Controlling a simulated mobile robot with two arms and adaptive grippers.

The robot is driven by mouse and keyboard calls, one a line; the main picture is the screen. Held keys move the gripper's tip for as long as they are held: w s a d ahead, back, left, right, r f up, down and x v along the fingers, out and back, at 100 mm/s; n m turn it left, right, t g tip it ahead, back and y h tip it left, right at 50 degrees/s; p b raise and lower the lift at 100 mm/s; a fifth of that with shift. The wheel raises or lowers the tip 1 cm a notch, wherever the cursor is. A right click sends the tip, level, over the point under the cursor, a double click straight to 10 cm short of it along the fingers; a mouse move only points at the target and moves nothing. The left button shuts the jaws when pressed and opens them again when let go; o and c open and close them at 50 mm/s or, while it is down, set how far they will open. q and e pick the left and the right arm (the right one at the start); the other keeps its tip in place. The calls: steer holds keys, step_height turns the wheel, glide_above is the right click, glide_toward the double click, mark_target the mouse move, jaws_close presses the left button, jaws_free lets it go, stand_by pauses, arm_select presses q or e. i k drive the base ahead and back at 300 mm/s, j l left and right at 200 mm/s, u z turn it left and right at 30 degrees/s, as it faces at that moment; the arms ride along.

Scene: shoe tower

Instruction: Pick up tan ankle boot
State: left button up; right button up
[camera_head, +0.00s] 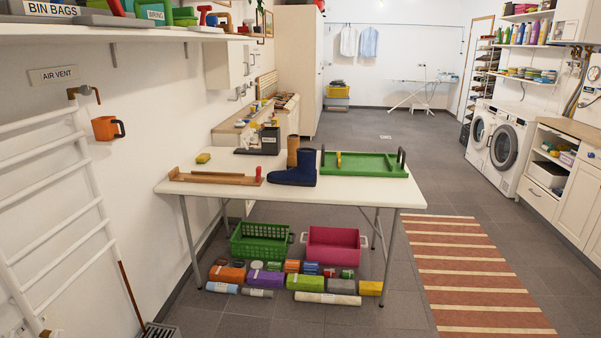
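A tan boot shaft (293,147) stands upright on the white folding table (345,193), near the middle of its top. A dark blue boot (298,171) stands in front of it and hides its lower part, so I cannot see the tan boot's foot. The two boots appear close together; I cannot tell whether they touch. Neither of my grippers is in view.
A green tray (362,165) with dark end handles lies right of the boots. A wooden board (212,178) and a yellow sponge-like block (203,158) lie left. Green (259,241) and pink (335,247) baskets stand under the table. Floor beside the striped rug (481,270) is clear.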

mark_target(294, 139)
steer(key=i+j+u, duration=0.15)
steer(key=i, duration=1.95)
steer(key=l, duration=0.1)
